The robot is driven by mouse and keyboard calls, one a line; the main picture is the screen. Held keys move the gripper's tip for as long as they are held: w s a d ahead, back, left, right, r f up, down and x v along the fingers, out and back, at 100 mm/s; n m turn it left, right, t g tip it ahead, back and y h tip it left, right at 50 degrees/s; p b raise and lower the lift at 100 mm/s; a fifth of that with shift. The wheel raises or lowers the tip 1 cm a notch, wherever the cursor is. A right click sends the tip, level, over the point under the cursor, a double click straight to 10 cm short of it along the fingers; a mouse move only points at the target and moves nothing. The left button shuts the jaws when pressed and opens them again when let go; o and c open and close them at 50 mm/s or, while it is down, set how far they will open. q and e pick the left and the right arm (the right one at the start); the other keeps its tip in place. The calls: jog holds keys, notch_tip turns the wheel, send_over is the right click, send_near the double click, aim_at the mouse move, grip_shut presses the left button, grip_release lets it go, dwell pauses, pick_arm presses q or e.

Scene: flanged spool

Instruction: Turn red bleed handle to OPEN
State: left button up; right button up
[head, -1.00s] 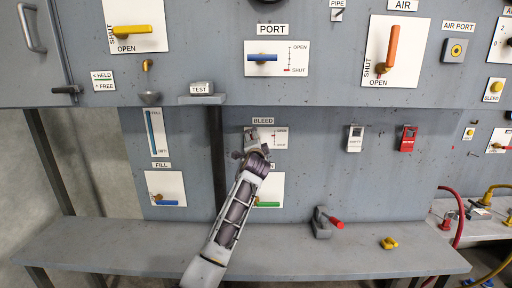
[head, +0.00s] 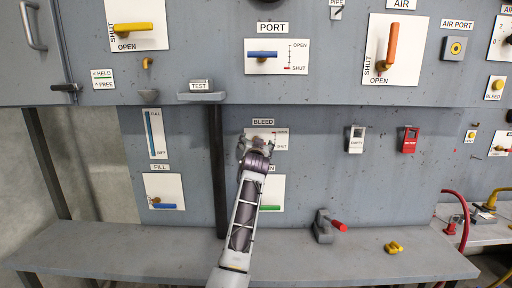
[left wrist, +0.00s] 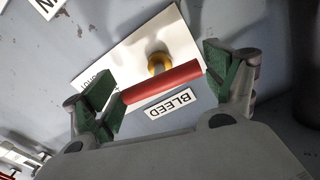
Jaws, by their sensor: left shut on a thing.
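The red bleed handle (left wrist: 163,82) is a straight red bar on a brass stem, in front of a white plate, in the left wrist view. The BLEED label (left wrist: 171,103) appears upside down beside it. My left gripper (left wrist: 162,85) has one green-padded finger at each end of the bar, closed on it lengthwise. In the head view my left gripper (head: 254,146) is at the bleed plate (head: 281,138) below the BLEED label and hides the handle. The plate's OPEN mark is above its SHUT mark at the right. My right gripper is not in view.
Below the bleed plate is a green handle (head: 270,207), partly behind my left arm. The PORT plate (head: 298,57) with a blue handle is above. A grey bench (head: 150,243) runs along the bottom, holding a red-handled grey object (head: 322,227) and a yellow piece (head: 393,248).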

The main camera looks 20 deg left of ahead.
pick_arm(q)
jog(key=shift+f+n, duration=0.2)
jog(key=shift+n, duration=0.5)
jog(key=o, duration=0.9)
jog(key=shift+c, duration=0.2)
jog(key=shift+r, duration=0.1)
jog(key=shift+r, duration=5)
